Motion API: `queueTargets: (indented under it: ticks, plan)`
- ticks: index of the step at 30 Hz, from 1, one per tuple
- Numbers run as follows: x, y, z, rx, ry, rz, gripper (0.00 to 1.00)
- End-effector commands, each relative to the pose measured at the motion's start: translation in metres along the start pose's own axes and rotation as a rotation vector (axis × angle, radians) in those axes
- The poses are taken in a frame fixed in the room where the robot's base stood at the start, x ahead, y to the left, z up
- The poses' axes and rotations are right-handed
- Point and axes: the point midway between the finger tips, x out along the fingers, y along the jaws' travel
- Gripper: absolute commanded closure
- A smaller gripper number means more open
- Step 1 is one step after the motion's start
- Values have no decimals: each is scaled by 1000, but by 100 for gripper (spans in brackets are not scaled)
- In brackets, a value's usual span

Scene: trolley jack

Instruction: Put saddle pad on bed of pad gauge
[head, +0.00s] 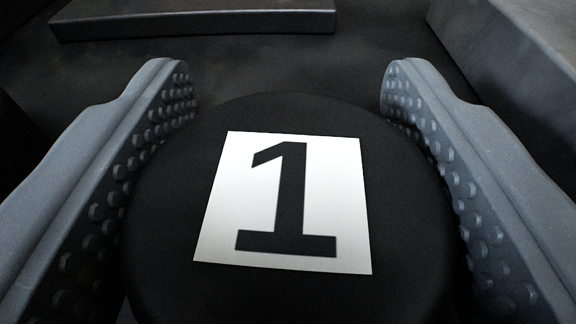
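The saddle pad (400,205) is a round black disc.
A dark grey, flat slab or ledge (195,22) lies across the top, beyond the fingertips. A larger grey block (510,45) with a straight edge is at the upper right. Dark, bare surface (290,65) lies between the pad and the slab.

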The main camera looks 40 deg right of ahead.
Motion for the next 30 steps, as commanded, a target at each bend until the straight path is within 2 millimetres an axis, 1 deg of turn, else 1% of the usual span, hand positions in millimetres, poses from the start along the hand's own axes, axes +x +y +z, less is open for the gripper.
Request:
queueTargets:
  ticks: [2,3,10,13,17,23,24,26,30]
  plan:
    - [0,0,0,0,0,0,72]
    - [0,0,0,0,0,0,75]
    - [0,0,0,0,-1,0,76]
    - [-1,0,-4,1,0,-1,76]
    - [-2,0,-14,1,0,-1,76]
    - [-6,0,-36,2,0,-1,76]
    - [-8,0,-38,1,-1,-1,76]
    - [-15,2,-35,-2,-2,-1,76]
    - [-34,8,-35,1,-2,-4,76]
